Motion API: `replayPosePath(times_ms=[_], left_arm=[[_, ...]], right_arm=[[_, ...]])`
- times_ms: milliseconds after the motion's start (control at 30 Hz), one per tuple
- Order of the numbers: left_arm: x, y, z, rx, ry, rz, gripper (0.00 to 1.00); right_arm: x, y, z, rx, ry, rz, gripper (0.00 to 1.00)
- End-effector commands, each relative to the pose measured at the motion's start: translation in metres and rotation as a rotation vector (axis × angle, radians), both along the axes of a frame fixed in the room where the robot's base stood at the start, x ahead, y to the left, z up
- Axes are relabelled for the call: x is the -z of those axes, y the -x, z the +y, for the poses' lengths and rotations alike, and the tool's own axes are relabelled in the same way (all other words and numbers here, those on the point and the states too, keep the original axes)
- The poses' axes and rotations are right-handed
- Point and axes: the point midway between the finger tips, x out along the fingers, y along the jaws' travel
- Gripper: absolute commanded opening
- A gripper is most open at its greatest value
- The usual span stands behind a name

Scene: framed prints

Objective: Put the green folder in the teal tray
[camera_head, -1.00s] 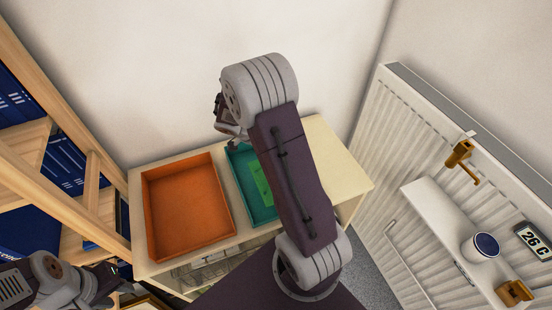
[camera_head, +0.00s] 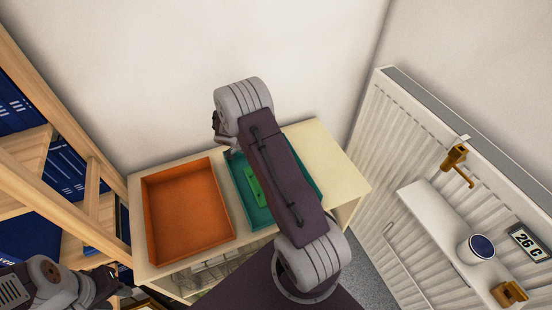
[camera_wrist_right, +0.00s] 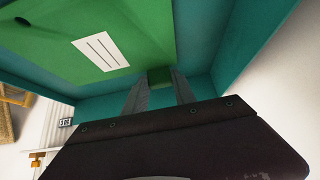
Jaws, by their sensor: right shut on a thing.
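The green folder (camera_head: 253,187) shows partly in the head view, with my right arm over the rest of it. In the right wrist view the folder (camera_wrist_right: 150,35) is large, with a white label. My right gripper (camera_wrist_right: 160,84) is shut on its edge. The teal tray (camera_head: 236,178) stands on the cabinet; its walls (camera_wrist_right: 218,50) surround the folder in the wrist view. I cannot tell whether the folder touches the tray's floor. My left gripper (camera_head: 112,285) is at the lower left, far from the tray; its fingers are unclear.
An orange tray (camera_head: 188,210) stands left of the teal one on the pale cabinet (camera_head: 335,165). A wooden shelf (camera_head: 95,190) with blue binders is on the left. A radiator (camera_head: 400,150) and a small white shelf (camera_head: 440,235) with a mug (camera_head: 477,248) are on the right.

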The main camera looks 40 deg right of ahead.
Motion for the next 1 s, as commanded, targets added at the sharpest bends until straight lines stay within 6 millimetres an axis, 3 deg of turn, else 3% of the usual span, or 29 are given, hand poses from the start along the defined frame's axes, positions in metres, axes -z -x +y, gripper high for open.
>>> replayPosePath(times_ms=[67,100,167,567,1000], left_arm=[[0.005,0.0,0.0,0.0,0.0,0.0,0.36],[0.004,0.0,0.0,0.0,0.0,0.0,0.36],[0.003,0.0,0.0,0.0,0.0,0.0,0.36],[-0.003,0.0,0.0,0.0,0.0,0.0,0.36],[0.007,0.0,0.0,0.0,0.0,0.0,0.36]], right_arm=[[0.004,0.0,0.0,0.0,0.0,0.0,0.0],[0.002,0.0,0.0,0.0,0.0,0.0,0.37],[0.002,0.0,0.0,0.0,0.0,0.0,0.54],[-0.006,-0.001,0.002,-0.001,0.0,-0.002,0.54],[-0.085,-0.021,0.062,-0.002,0.001,-0.002,0.54]])
